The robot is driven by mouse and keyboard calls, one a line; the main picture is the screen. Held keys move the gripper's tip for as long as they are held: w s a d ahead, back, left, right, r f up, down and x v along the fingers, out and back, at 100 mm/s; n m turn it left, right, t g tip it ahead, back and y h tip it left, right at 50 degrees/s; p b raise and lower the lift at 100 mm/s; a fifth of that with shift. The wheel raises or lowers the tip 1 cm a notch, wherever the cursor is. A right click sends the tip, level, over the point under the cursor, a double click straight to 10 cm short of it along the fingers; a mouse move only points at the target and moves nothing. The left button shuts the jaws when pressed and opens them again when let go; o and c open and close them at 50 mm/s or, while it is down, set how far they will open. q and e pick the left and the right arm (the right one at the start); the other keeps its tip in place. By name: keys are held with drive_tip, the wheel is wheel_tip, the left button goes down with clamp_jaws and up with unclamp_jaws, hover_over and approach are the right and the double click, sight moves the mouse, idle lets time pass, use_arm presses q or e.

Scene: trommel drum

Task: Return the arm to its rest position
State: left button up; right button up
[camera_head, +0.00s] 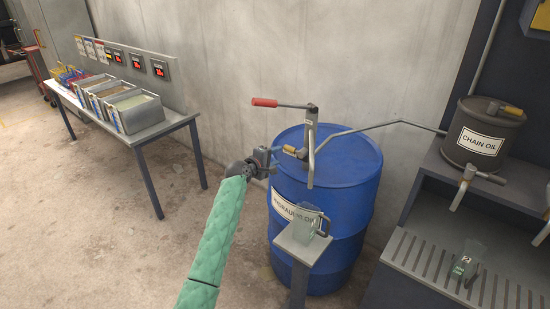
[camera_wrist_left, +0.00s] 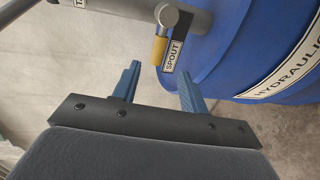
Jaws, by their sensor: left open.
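My left arm, in a green padded sleeve, comes up from the bottom of the head view. Its gripper (camera_head: 270,161) is open and empty, in front of the blue drum (camera_head: 345,215) and its pump. In the left wrist view the two blue fingers of the gripper (camera_wrist_left: 160,90) stand apart with nothing between them. Just past the fingertips is a yellow-sleeved lever (camera_wrist_left: 159,50) by a label reading SPOUT; I see no contact. My right gripper is in neither view.
A small stand (camera_head: 300,245) holds a grey jug (camera_head: 307,222) in front of the drum. A red-handled crank (camera_head: 265,102) sticks out above. At right are a chain oil container (camera_head: 484,150) and a grated bench (camera_head: 420,262). A table with trays (camera_head: 150,138) stands back left. Floor between is clear.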

use_arm(q)
drive_tip(key=s+a+f+m+g+y, duration=0.1)
drive_tip(key=s+a+f+m+y, duration=0.25)
drive_tip(key=f+m, duration=0.35)
drive_tip(key=s+a+f+m+g+y, duration=0.2)
drive_tip(key=s+a+f+m, duration=0.25)
drive_tip(key=f, duration=0.55)
drive_tip(key=s+a+f+m+g+y, duration=0.2)
drive_tip(key=s+a+f+g, duration=0.15)
drive_tip(key=s+f, duration=1.35)
drive_tip(key=s+a+f+g, duration=0.1)
drive_tip(key=s+f, duration=0.7)
drive_tip(key=s, duration=0.6)
drive_tip(key=s+a+f+g, duration=0.1)
drive_tip(key=s+f+g, duration=0.1)
drive_tip(key=s+f, duration=0.6)
drive_tip(key=s+a+f+g+y, duration=0.1)
drive_tip(key=s+f, duration=0.8)
drive_tip(key=s, duration=1.1)
drive_tip(key=shift+g, duration=0.45)
